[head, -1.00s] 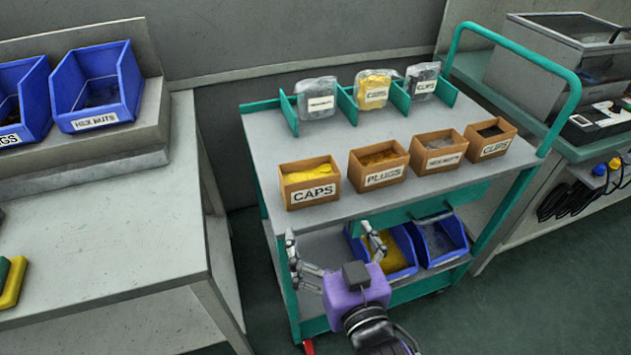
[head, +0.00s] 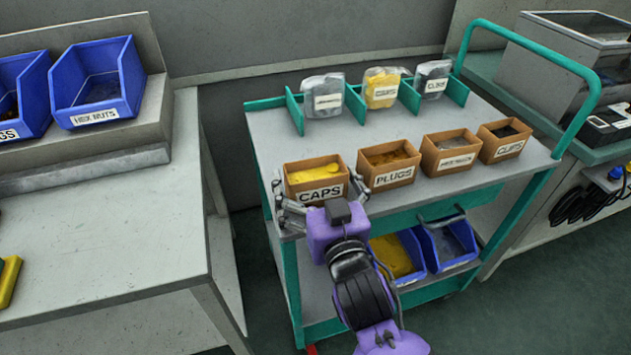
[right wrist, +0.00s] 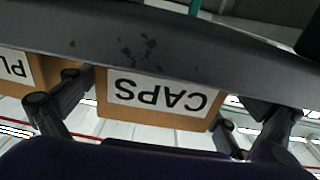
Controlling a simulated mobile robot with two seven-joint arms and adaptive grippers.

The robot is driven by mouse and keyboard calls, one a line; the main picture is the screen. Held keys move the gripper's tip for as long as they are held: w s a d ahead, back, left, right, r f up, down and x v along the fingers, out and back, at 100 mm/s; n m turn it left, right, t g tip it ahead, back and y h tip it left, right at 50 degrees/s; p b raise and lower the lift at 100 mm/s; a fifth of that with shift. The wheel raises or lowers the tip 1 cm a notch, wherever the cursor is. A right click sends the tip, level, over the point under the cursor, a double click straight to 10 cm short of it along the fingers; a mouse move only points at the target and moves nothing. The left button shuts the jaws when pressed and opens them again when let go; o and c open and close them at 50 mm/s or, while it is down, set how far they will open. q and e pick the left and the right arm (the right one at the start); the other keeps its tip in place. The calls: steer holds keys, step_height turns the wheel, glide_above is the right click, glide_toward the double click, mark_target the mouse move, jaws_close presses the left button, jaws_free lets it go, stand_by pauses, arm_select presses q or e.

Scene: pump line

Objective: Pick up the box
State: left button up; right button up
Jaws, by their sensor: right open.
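The box labelled CAPS (head: 317,180) is a small open cardboard box with yellow contents, at the left end of a row on the cart's top. My right gripper (head: 314,190) is open, at the near side of this box, with one finger toward its left and the other toward its right. In the right wrist view the CAPS box (right wrist: 155,112) appears upside down between the open fingers. Whether the fingers touch it I cannot tell. My left gripper is not in view.
The PLUGS box (head: 389,165) stands close to the right, followed by another box (head: 449,151) and the CLIPS box (head: 504,140). Bags (head: 381,90) stand between teal dividers behind. A workbench (head: 110,230) with blue bins (head: 97,85) is at the left.

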steer(key=shift+c, duration=0.5)
steer(key=c, duration=0.9)
